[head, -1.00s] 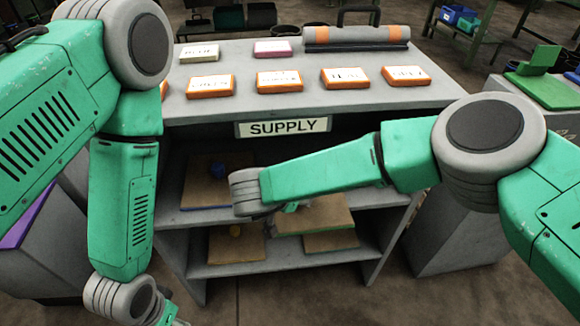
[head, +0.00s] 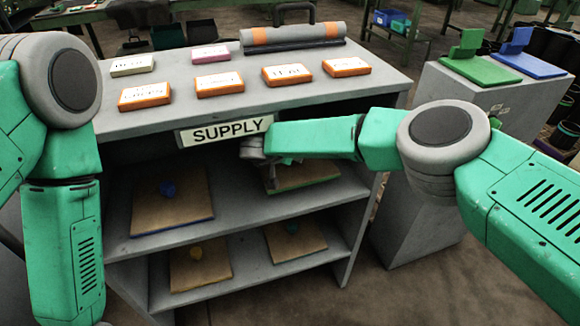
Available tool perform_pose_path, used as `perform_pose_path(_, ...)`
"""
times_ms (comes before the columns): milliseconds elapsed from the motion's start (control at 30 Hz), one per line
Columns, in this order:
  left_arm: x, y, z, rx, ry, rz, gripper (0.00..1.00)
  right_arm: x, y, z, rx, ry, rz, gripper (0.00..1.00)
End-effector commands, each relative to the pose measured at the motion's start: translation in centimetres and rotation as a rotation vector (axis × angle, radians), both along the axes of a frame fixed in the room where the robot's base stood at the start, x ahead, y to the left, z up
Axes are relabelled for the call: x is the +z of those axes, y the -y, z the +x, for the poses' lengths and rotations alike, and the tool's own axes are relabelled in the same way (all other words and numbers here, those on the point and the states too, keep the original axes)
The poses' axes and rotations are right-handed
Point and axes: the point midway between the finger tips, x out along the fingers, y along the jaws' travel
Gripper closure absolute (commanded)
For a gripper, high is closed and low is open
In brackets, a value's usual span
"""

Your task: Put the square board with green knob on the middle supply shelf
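The brown square board with green edges (head: 305,178) is at the right of the middle shelf (head: 240,215) of the supply unit. It lies level, on the shelf or just above it; I cannot tell which. My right gripper (head: 270,176) reaches in over the board's left part, under the SUPPLY sign (head: 226,131). It appears shut on the board's knob; the fingers and knob are mostly hidden by the wrist and shadow. My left arm hangs at the left, and its gripper is out of view below the frame.
A blue-edged board with a blue knob (head: 168,189) lies left on the middle shelf. The lower shelf holds a board with a yellow knob (head: 196,253) and one with a dark green knob (head: 292,229). A grey pedestal (head: 425,215) stands at the right.

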Motion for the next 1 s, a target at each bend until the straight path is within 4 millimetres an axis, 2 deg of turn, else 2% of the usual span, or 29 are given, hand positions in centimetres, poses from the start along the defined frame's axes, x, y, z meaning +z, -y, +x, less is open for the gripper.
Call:
perform_pose_path(200,-1.2,0.0,0.0,0.000,0.000,0.000,0.51,-3.2,0.1,0.0,-0.001,-0.002,0.000,1.00)
perform_pose_path(533,-1.3,0.0,0.0,0.000,0.000,0.000,0.51,-3.3,0.0,0.0,-0.001,0.000,-0.002,1.00)
perform_pose_path(567,-1.3,0.0,0.0,0.000,0.000,0.000,0.51,-3.4,0.0,-0.1,-0.001,-0.002,-0.001,0.63)
perform_pose_path(600,-1.2,0.0,0.0,0.000,0.000,0.000,0.51,-3.3,0.0,-0.1,-0.001,-0.002,-0.001,0.49)
perform_pose_path(1000,-0.8,0.0,0.0,0.000,0.000,0.000,0.51,-2.8,-0.1,-0.3,0.001,-0.001,0.000,0.49)
